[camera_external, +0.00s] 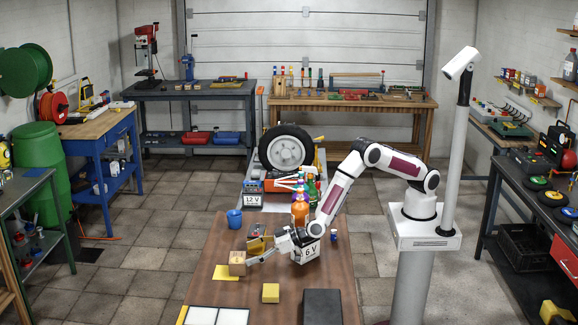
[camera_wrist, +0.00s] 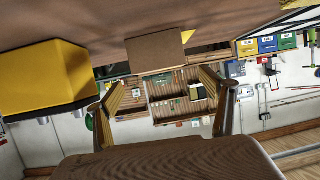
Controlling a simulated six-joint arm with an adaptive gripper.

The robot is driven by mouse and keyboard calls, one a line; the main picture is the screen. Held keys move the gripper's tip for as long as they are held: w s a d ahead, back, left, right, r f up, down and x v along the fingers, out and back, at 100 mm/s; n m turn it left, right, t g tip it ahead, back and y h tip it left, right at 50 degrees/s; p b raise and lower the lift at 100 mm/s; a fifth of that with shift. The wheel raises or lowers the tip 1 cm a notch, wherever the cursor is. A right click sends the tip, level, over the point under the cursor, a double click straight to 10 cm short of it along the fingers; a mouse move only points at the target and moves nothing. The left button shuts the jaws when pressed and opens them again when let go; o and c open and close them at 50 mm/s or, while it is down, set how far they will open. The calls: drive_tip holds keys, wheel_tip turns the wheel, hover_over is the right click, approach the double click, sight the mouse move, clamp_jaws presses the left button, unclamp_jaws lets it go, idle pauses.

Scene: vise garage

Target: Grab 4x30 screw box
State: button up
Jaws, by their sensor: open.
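A small brown cardboard box (camera_external: 237,262) stands on the brown table beside a flat yellow patch. I cannot read any screw size on it. In the wrist view, which is upside down, a plain brown box (camera_wrist: 155,50) appears ahead, between the finger directions and nearer the table side. My gripper (camera_external: 259,250) is low over the table, to the right of the box, pointing left. In the wrist view its two fingers (camera_wrist: 162,82) are spread apart with nothing between them.
A yellow and dark object (camera_external: 257,242) stands just behind the box; its yellow body (camera_wrist: 40,72) is large at left in the wrist view.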

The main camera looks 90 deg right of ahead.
sight(242, 257)
drive_tip(key=shift+w+f, duration=0.2)
drive_tip(key=shift+w, duration=0.35)
drive_tip(key=shift+f+x, duration=0.3)
drive_tip(key=shift+x, duration=2.15)
drive_tip(key=c, duration=1.5)
